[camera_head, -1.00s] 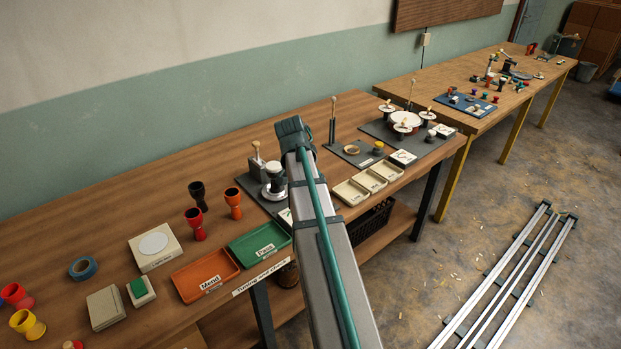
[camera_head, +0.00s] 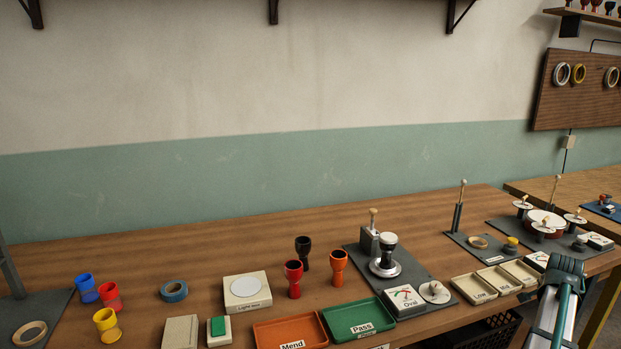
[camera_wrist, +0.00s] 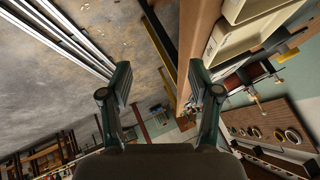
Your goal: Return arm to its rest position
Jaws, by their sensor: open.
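My gripper (camera_wrist: 160,95) shows in the wrist view with its two fingers spread wide and nothing between them. Beyond the fingers are the bench edge, the floor and the wall. In the head view only a part of my arm (camera_head: 556,300) shows at the lower right, in front of the cream trays. My fingertips are not visible in the head view. The drums stand on the bench apart from my arm: black (camera_head: 303,250), red (camera_head: 293,278) and orange (camera_head: 338,266) ones near the middle, and blue (camera_head: 86,288) and yellow (camera_head: 106,324) ones at the left.
The orange Mend tray (camera_head: 290,333) and green Pass tray (camera_head: 357,319) sit at the bench front. A light box (camera_head: 247,291) and a gauge stand with a black drum (camera_head: 388,252) are nearby. Floor rails (camera_wrist: 70,40) show in the wrist view.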

